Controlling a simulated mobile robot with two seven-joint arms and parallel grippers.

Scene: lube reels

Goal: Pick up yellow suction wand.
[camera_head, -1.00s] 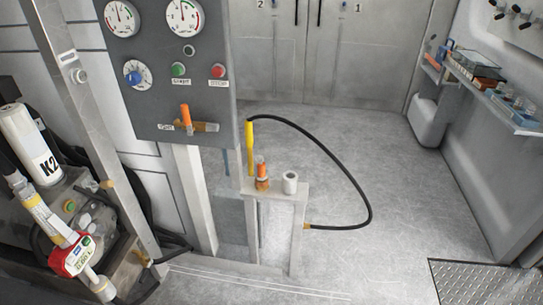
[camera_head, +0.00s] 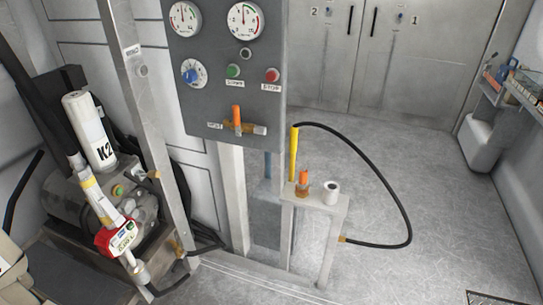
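The yellow suction wand (camera_head: 293,155) stands upright beside the back left corner of a small grey stand (camera_head: 318,203), just right of the gauge panel. A black hose (camera_head: 400,195) leaves its top, loops out to the right and comes back to a brass fitting (camera_head: 343,240) low on the stand. The wand's lower end is hidden behind the stand top, so I cannot tell how it is held. Neither of my grippers is in view.
An orange-handled valve (camera_head: 303,184) and a white cup-like fitting (camera_head: 331,192) sit on the stand. The gauge panel (camera_head: 225,70) and its post are close left. A red metered nozzle (camera_head: 117,237) hangs far left. The floor (camera_head: 440,200) right of the hose is clear.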

